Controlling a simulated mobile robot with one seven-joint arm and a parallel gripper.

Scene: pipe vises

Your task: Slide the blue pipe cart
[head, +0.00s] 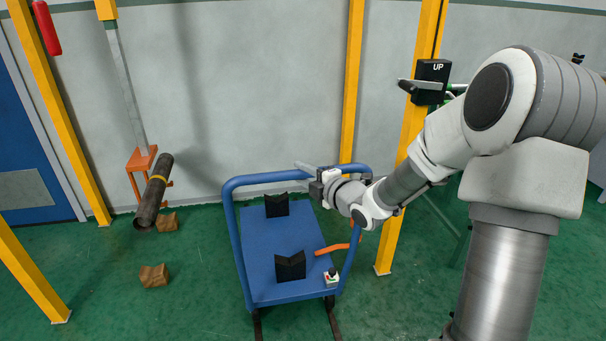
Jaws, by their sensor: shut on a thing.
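The blue pipe cart (259,248) stands on the green floor in the middle of the head view. Its tubular blue rail runs along the far end and both sides. Two black V-shaped blocks, a far one (277,205) and a near one (290,266), sit on its deck. An orange lever (332,248) and a small white box with buttons (332,279) are at its right side. My gripper (316,180) is at the far rail, right of its middle, and is shut on it. The fingertips are small and partly hidden, so the exact grip is unclear.
Dark floor rails (333,322) show below the cart. At the left, a dark pipe (153,192) leans by an orange stand (141,160) near wooden blocks (154,276). A yellow post (404,205) and a black "UP" box (431,80) stand right of the cart.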

